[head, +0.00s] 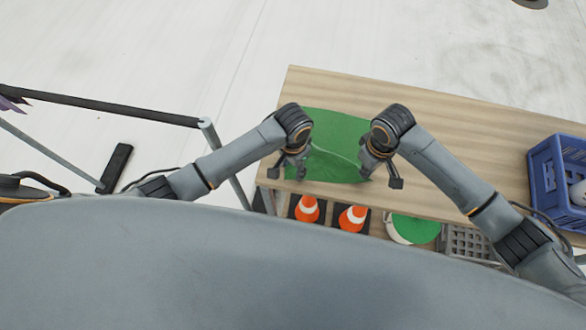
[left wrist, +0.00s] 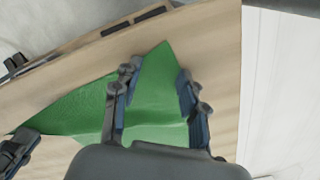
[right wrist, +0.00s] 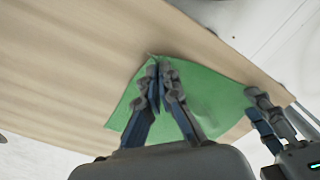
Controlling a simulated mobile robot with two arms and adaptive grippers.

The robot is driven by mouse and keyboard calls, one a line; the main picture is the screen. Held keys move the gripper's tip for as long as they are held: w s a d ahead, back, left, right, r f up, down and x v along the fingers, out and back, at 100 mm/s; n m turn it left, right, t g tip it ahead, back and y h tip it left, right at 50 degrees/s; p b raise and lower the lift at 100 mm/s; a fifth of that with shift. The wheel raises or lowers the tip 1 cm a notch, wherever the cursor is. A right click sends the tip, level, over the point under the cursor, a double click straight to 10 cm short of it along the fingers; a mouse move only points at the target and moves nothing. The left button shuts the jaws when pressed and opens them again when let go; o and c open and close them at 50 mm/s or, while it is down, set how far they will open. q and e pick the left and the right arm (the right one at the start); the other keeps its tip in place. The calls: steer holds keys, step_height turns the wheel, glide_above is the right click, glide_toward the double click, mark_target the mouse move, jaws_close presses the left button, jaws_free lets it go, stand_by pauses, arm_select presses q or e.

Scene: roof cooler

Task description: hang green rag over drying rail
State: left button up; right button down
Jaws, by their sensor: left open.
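The green rag (head: 335,145) lies on the wooden table near its front left corner. It also shows in the left wrist view (left wrist: 155,95) and the right wrist view (right wrist: 205,90). My left gripper (head: 290,168) is over the rag's left part. Its fingers are apart, with a raised corner of the rag between them. My right gripper (head: 370,165) is at the rag's right edge. In the right wrist view its fingertips (right wrist: 161,72) are together, pinching the rag at a crease. A dark rail (head: 110,106) on grey posts stands left of the table, apart from the rag.
A blue crate (head: 545,185) stands on the table's right end. Below the front edge are orange cones (head: 308,209), a green round lid (head: 415,228) and a grey crate (head: 465,242). Purple cloth (head: 10,104) shows at the rail's left end. The table's middle (head: 460,135) is clear.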

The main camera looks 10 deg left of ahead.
arm_select(q)
steer(key=shift+f, duration=0.1)
steer(key=shift+c, duration=0.4)
jaws_close()
stand_by(0.3)
steer(key=shift+r, duration=2.5)
